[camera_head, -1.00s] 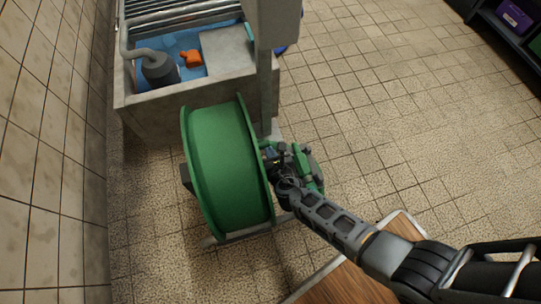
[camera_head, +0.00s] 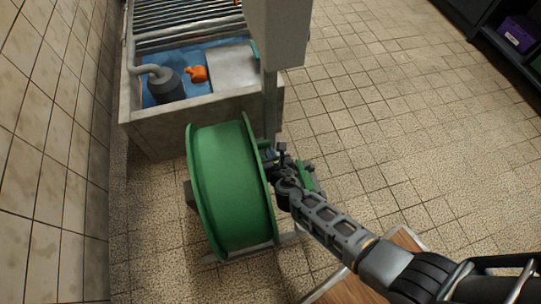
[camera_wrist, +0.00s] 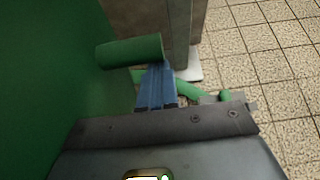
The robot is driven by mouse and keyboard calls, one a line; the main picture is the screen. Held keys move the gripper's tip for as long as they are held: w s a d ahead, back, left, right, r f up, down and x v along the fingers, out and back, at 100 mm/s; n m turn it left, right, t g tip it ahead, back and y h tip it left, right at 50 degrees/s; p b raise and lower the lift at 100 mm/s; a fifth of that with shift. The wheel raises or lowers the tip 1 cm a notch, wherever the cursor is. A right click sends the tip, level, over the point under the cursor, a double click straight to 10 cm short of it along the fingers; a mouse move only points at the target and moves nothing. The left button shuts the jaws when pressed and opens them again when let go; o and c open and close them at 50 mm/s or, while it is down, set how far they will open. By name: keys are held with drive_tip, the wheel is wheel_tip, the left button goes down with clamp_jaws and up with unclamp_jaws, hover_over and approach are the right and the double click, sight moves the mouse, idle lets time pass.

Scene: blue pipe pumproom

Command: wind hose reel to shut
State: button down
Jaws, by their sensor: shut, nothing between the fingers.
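The green hose reel (camera_head: 230,188) stands on a grey floor frame, its wide drum facing my camera. My gripper (camera_wrist: 157,72) is at the right side of the reel. Its blue fingers are together with nothing between them. A green cylindrical handle (camera_wrist: 130,51) lies across the view just beyond the fingertips; I cannot tell whether they touch it. In the head view my wrist hides much of the crank side, and only short green parts (camera_head: 308,178) show around it.
A concrete tank (camera_head: 190,112) with a dark pump (camera_head: 165,86) and an orange item (camera_head: 197,74) stands behind the reel. A grey post (camera_head: 270,105) rises close to the gripper. A wooden surface (camera_head: 350,290) lies under my arm. The tiled floor at right is clear.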

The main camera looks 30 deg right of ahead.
drive_tip(key=shift+w+d+r+t+b, duration=0.1)
drive_tip(key=shift+w+r+t+b, duration=0.2)
drive_tip(key=shift+r+t+b, duration=0.35)
drive_tip(key=shift+r, duration=0.15)
drive_tip(key=shift+w+r+b, duration=0.15)
drive_tip(key=shift+r+b, duration=0.15)
drive_tip(key=shift+b, duration=0.25)
drive_tip(key=shift+w+r+t+h+b, duration=0.1)
drive_tip(key=shift+r+t+h+b, duration=0.15)
drive_tip(key=shift+h+b, duration=0.1)
